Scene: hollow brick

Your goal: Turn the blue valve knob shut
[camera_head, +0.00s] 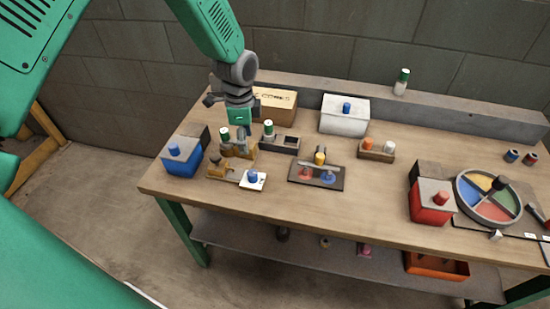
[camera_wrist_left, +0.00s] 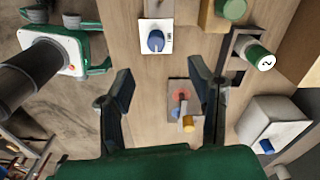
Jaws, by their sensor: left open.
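A blue valve knob (camera_head: 253,176) sits on a small white plate (camera_head: 246,185) near the front left of the table. In the left wrist view the knob (camera_wrist_left: 155,41) shows from above, with a pale line across it, on its white plate (camera_wrist_left: 142,51). My left gripper (camera_head: 238,146) hangs over the table, behind the knob in the head view. Its fingers (camera_wrist_left: 162,82) are apart with nothing between them. The knob is beyond the fingertips and apart from them. My right gripper is not in view.
A blue box (camera_head: 182,164) with a blue button stands left of the knob. A brown fixture (camera_head: 222,168) adjoins the white plate. A dark panel (camera_head: 316,184) with a yellow knob lies to the right. Bare wood lies in front.

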